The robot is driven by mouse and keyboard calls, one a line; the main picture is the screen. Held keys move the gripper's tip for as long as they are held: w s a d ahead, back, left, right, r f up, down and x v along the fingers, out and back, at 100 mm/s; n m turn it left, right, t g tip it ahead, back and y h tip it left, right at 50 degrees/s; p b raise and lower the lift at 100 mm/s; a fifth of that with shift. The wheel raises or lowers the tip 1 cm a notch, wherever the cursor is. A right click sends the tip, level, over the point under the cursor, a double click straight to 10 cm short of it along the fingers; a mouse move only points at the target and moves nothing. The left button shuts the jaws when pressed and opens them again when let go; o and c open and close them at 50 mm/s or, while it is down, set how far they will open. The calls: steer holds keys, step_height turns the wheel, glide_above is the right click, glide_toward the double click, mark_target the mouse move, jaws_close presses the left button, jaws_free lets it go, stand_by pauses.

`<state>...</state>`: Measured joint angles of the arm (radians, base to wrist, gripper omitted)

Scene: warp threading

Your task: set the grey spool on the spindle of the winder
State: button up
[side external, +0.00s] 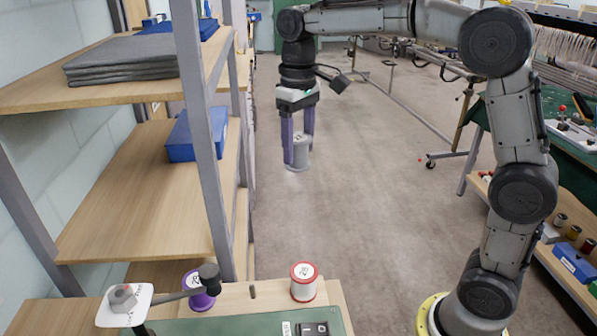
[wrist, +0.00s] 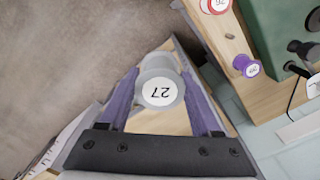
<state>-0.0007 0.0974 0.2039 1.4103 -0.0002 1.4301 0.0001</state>
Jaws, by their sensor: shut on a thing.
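My gripper (side external: 299,155) hangs pointing down over the aisle, with its purple fingers shut on the grey spool (side external: 300,150). In the wrist view the spool (wrist: 160,91) sits between the fingers (wrist: 160,74), its round white label reading 27 towards the camera. It hangs clear of the floor and the shelves. The green body of what looks like the winder (side external: 190,326) is at the bottom of the side view, well away from the spool.
A purple spool (side external: 199,290) and a red spool (side external: 303,281) stand on a wooden board, with a short dark peg (side external: 252,291) between them. A shelf rack (side external: 203,130) with blue boxes and folded grey cloth stands left of my gripper. The aisle floor (side external: 370,220) is clear.

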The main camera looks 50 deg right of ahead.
steer(key=s+a+n, duration=0.1)
steer(key=a+n, duration=0.4)
steer(key=a, duration=1.7)
steer(key=s+a+n, duration=0.2)
steer(key=s+a, duration=0.3)
steer(key=a, duration=0.3)
steer(key=s+a+n, duration=0.2)
steer(key=s+a, duration=0.3)
steer(key=a, duration=0.3)
steer(key=shift+f, duration=6.4)
steer(key=shift+f, duration=0.7)
steer(key=o, duration=1.2)
steer(key=shift+a+r, duration=0.1)
